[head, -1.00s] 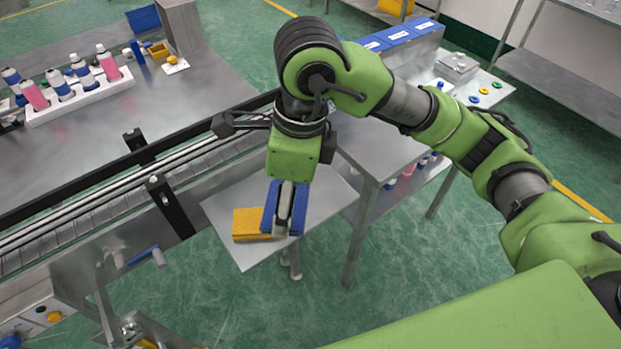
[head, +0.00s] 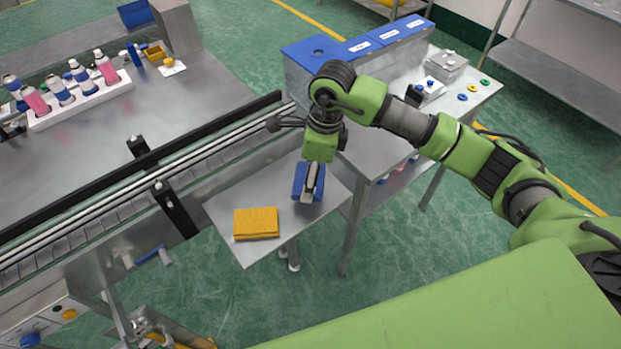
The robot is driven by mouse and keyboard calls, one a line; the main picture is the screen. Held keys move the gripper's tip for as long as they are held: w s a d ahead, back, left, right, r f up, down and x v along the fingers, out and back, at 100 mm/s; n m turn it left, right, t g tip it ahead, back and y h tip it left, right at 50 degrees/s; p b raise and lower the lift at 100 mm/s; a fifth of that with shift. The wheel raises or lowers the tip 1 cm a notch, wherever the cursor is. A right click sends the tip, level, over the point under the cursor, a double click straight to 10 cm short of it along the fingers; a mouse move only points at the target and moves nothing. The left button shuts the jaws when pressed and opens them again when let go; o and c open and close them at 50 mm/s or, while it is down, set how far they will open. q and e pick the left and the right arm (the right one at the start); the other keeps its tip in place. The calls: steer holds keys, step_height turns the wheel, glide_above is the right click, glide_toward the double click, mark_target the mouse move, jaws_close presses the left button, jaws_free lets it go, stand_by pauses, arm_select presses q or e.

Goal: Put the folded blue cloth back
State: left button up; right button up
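The folded blue cloth (head: 299,180) is in the grip of my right gripper (head: 310,190), over the back right part of the small metal side shelf (head: 225,208). The fingers cover the middle of the cloth, and blue shows on both sides of them. I cannot tell whether the cloth touches the shelf or hangs just above it. A folded yellow cloth (head: 256,223) lies flat on the shelf, to the front left and apart from the blue one. My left gripper is out of view.
A conveyor (head: 110,222) with rails runs left of the shelf. A metal table (head: 385,150) with blue-lidded boxes (head: 358,48) and small coloured discs stands behind right. A white rack (head: 85,108) of bottles is at the far left. The shelf's middle is bare.

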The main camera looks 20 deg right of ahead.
step_height(320, 180, down, 2)
steer(key=shift+f+p, duration=0.15)
steer(key=shift+p, duration=0.75)
steer(key=shift+f, duration=0.45)
steer(key=shift+f, duration=0.15)
steer(key=o, duration=1)
